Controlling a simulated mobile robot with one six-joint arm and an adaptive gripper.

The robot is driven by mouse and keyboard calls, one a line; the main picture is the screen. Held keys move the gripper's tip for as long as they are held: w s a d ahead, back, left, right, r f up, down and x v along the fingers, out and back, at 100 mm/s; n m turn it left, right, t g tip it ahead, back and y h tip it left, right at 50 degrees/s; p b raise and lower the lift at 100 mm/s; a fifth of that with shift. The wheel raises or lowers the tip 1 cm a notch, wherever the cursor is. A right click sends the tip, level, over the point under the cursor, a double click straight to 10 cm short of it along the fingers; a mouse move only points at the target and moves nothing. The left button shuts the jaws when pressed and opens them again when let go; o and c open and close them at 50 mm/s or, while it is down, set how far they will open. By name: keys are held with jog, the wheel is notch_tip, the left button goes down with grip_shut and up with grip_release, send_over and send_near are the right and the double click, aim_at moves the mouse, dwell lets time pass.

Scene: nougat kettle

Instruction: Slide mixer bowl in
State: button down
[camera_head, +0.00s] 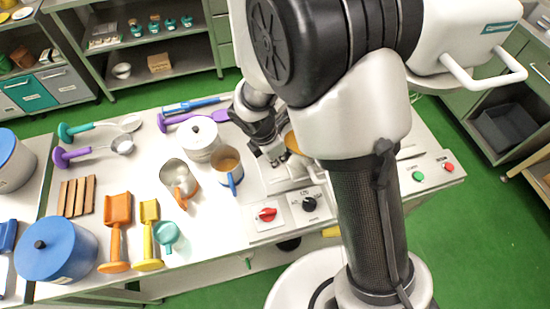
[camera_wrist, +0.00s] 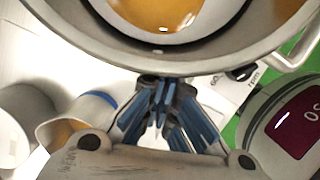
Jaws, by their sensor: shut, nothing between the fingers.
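The mixer bowl is a large round metal bowl (camera_wrist: 155,62) with orange-yellow contents, at the top of the wrist view. A loop handle (camera_wrist: 297,48) shows at its right. In the head view my arm hides most of it; only an orange patch (camera_head: 293,143) shows. My gripper (camera_wrist: 166,88) is shut and empty, its blue-grey fingertips at the bowl's near outer wall. I cannot tell whether they touch it. In the head view my gripper (camera_head: 276,158) is beside the orange patch, above a pale appliance base.
A mug with blue handle (camera_head: 228,166), metal jug (camera_head: 178,178) and white lidded pot (camera_head: 201,140) stand left of my gripper. A red knob (camera_head: 267,214) and black knob (camera_head: 309,203) are in front. A dark red display (camera_wrist: 298,132) shows at right.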

jog(key=w+d+p, duration=0.3)
jog(key=d+p, duration=0.1)
jog(key=d, duration=0.8)
jog(key=w+d+p, duration=0.3)
jog(key=d+p, duration=0.2)
jog(key=d, duration=0.8)
jog(key=shift+w+d, duration=0.15)
jog(key=shift+w, duration=0.25)
